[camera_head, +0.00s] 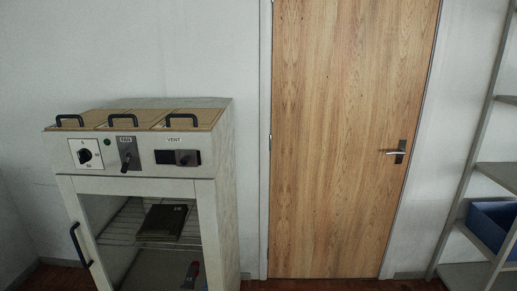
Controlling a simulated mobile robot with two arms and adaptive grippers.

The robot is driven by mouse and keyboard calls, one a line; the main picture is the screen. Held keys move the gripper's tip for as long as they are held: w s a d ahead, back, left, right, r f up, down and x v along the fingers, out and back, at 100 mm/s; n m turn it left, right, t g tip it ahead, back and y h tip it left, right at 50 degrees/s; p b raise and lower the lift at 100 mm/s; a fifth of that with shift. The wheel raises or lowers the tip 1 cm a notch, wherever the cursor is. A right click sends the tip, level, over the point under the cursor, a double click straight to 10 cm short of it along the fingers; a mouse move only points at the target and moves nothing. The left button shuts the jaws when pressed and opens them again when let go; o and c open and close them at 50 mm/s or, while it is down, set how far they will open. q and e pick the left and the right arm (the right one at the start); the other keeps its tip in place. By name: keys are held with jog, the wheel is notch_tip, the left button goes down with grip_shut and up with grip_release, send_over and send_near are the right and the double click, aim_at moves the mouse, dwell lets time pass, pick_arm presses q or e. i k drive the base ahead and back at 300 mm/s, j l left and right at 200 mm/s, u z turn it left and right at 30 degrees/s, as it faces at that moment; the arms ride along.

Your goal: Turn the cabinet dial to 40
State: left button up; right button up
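The cabinet (227,165) is a pale box at the left with a glass-fronted lower door. Its dial (84,156) is a black knob on a white plate at the left end of the front panel. The scale marks around the knob are too small to read, so I cannot tell its setting. Neither of my grippers shows in the head view.
Right of the dial are a lever switch (127,160) and a vent slider (178,157). Black handles stand on the wooden top lids (145,118). A wooden door (345,130) is behind; shelves with a blue bin (493,224) are at the right.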

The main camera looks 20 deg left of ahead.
aim_at(85, 155)
jog(key=u, duration=1.6)
